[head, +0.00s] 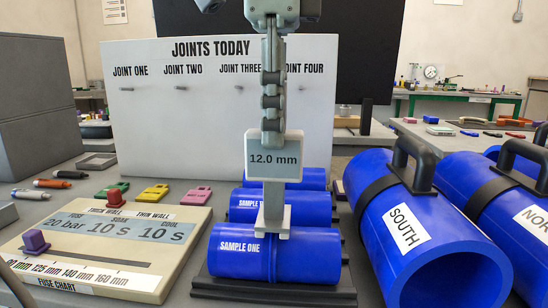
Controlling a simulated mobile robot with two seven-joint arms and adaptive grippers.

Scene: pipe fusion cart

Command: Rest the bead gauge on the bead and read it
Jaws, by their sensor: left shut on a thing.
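My left gripper (273,125) comes down from the top centre and is shut on the bead gauge (273,180). The gauge is upright, a grey body with a display reading 12.0 mm and a pale forked foot. The foot meets the top of the blue pipe marked SAMPLE ONE (235,262), at the raised bead (272,262) around its middle. It looks in contact, though the exact touching line is hard to see. More blue samples lie behind it, partly hidden by the gauge. My right gripper is not in view.
The fuse chart (100,245), with purple and red sliders, is at left. Coloured tags and pens lie behind it. The JOINTS TODAY board (215,110) stands behind. Large blue pipes marked SOUTH (435,240) and NORTH (515,195), with black handles, fill the right.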

